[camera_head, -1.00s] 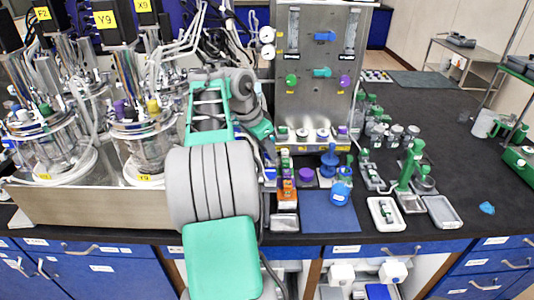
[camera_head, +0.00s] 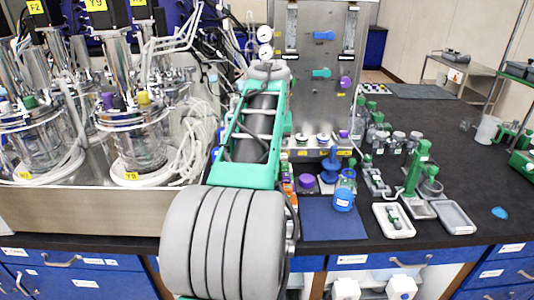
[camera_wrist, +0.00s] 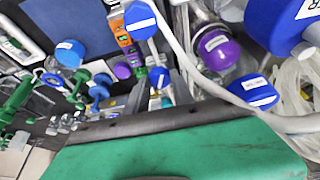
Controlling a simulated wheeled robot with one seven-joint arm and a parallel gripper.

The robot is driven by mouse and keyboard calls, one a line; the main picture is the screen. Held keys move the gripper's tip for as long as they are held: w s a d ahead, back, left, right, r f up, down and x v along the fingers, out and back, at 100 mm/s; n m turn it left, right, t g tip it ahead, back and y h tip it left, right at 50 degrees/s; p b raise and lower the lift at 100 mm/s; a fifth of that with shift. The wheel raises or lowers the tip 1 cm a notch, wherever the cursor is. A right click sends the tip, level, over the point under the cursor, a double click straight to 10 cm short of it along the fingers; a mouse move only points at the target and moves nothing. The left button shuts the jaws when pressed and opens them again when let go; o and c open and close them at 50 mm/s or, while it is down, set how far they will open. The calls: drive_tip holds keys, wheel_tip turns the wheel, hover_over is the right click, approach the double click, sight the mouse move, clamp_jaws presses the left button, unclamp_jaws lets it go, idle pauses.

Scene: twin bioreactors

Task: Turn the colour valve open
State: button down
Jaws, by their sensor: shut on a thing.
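The steel panel (camera_head: 305,100) stands upright at the back of the bench. On it show a blue valve handle (camera_head: 324,35), a teal handle (camera_head: 321,73) and a purple knob (camera_head: 345,82). I cannot tell which is the colour valve. My arm stands in front of the panel's left part and hides what is there. The wrist view shows a large blue cap-like part (camera_wrist: 283,22) close up, and a green part of mine along the bottom.
Glass bioreactors (camera_head: 138,140) with tubing stand left of my arm. A blue mat (camera_head: 325,222), a blue-capped bottle (camera_head: 343,199), a green stand (camera_head: 413,172) and white trays (camera_head: 393,222) lie to the right. The bench's far right is mostly clear.

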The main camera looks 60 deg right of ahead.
drive_tip(key=n+p, duration=0.1)
drive_tip(key=n+t+y+p, duration=0.1)
drive_tip(key=n+p, duration=0.1)
drive_tip(key=shift+s+d+r, duration=0.1)
drive_tip(key=shift+s+r, duration=0.05)
drive_tip(key=shift+r, duration=0.1)
drive_tip(key=shift+f+n+p, duration=0.15)
drive_tip(key=shift+n+p, duration=0.65)
drive_tip(key=shift+t, duration=0.3)
drive_tip(key=c, duration=1.1)
unclamp_jaws()
drive_tip(key=shift+f, duration=0.1)
drive_tip(key=p+v, duration=0.2)
drive_tip(key=v, duration=0.5)
drive_tip(key=shift+r, duration=0.4)
drive_tip(key=shift+s+d, duration=0.1)
drive_tip(key=shift+s, duration=0.05)
